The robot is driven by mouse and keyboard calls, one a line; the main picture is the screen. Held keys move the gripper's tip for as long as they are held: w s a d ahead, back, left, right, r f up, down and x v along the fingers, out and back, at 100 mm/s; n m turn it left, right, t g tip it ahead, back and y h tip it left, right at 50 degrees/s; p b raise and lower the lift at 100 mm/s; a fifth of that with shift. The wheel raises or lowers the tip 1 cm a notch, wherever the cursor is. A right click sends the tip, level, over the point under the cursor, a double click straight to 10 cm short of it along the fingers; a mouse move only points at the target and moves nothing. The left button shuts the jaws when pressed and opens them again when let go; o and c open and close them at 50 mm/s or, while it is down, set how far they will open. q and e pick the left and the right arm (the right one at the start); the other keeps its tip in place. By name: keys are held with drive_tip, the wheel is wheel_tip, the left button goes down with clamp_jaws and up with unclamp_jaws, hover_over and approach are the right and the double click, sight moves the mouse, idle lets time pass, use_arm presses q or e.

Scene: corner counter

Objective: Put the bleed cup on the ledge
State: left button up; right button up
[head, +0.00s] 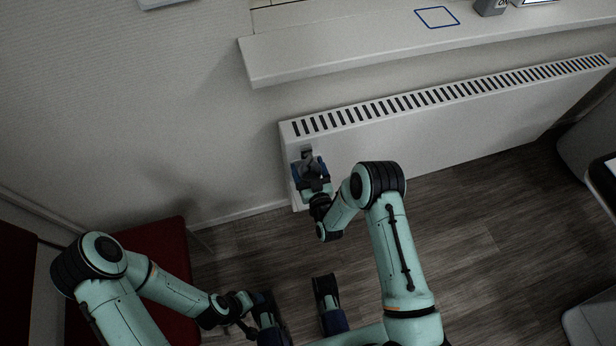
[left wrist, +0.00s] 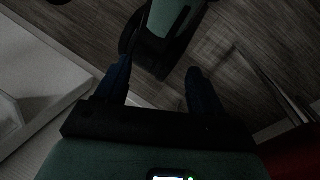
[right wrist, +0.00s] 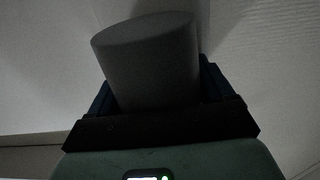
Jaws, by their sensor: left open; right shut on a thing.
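A plain grey cup, the bleed cup (right wrist: 148,65), is held between the blue fingers of my right gripper (right wrist: 155,90). In the head view the bleed cup (head: 307,155) shows small and dark at the tip of my right gripper (head: 310,168), in front of the radiator's left end and below the ledge. The ledge (head: 340,50) is a white shelf along the wall, with a blue square outline (head: 437,17) on its top. My left gripper (left wrist: 158,82) is open and empty, low over the floor; its fingers are hard to make out in the head view.
A white radiator (head: 450,125) with a slotted top runs under the ledge. A small grey box (head: 490,6) and a screen edge stand on the ledge, right of the outline. A red seat (head: 155,250) is at the left. The ledge's left part is bare.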

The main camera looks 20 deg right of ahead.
sight(308, 177)
wheel_tip(308, 177, down, 6)
drive_tip(key=shift+f+b, duration=0.1)
drive_tip(key=shift+b, duration=0.7)
drive_tip(key=shift+w, duration=0.1)
use_arm(q)
drive_tip(key=w+f, duration=0.1)
drive_tip(key=w+a+f+t, duration=0.1)
drive_tip(key=shift+w+a+f, duration=0.1)
drive_tip(key=shift+w+a, duration=0.1)
drive_tip(key=shift+w, duration=0.2)
